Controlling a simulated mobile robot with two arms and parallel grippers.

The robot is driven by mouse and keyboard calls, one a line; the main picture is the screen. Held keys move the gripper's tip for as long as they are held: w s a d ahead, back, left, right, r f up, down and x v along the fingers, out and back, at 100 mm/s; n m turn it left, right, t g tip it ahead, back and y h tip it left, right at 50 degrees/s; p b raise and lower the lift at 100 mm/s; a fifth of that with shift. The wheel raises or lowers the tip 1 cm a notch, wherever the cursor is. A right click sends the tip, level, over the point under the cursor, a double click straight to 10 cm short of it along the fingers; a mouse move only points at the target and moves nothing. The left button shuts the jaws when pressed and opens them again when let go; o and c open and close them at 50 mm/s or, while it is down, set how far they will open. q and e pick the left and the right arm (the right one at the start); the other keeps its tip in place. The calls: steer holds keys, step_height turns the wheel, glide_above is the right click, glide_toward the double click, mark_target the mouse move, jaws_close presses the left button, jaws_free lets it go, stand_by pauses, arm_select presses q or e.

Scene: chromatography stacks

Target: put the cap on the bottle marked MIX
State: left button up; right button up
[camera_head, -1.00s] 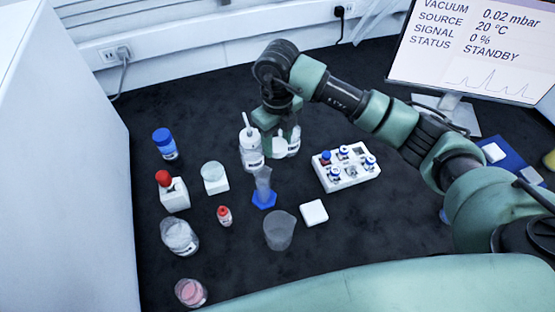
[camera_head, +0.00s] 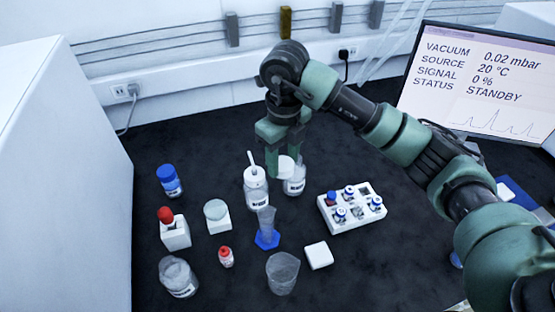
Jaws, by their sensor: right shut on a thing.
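My right gripper (camera_head: 281,165) is above the bottles at the back, pointing down, shut on a white cap-like piece (camera_head: 285,166) that shows between its fingers. Just behind and to the right of it stands a clear labelled bottle (camera_head: 295,183), its top partly hidden by the gripper and the white piece. Whether the piece touches that bottle I cannot tell. To the left stands a white-topped bottle (camera_head: 257,190) with a thin spout and a dark label. The label writing is too small to read, so I cannot tell which bottle is marked MIX. My left gripper is not in view.
A blue-capped bottle (camera_head: 169,182), a red-topped item in a white block (camera_head: 175,234), a small red-capped bottle (camera_head: 226,257), a jar (camera_head: 178,278), a blue-based cylinder (camera_head: 267,238) and a beaker (camera_head: 282,273) stand nearby. A white vial rack (camera_head: 350,221) is right. Dark bench is clear at back left.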

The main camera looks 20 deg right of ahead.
steer(key=n, duration=0.1)
steer(key=s+n, duration=0.1)
steer(key=n, duration=0.1)
steer(key=shift+s+d+n, duration=0.1)
steer(key=shift+d+n, duration=0.2)
steer(key=s+d+n, duration=0.1)
steer(key=s+n, duration=0.5)
steer(key=n, duration=0.7)
steer(key=s+d+n, duration=0.2)
steer(key=s+n, duration=0.4)
steer(key=n, duration=0.8)
steer(key=shift+s+d+f, duration=0.25)
steer(key=shift+s+f, duration=0.1)
steer(key=shift+f, duration=0.1)
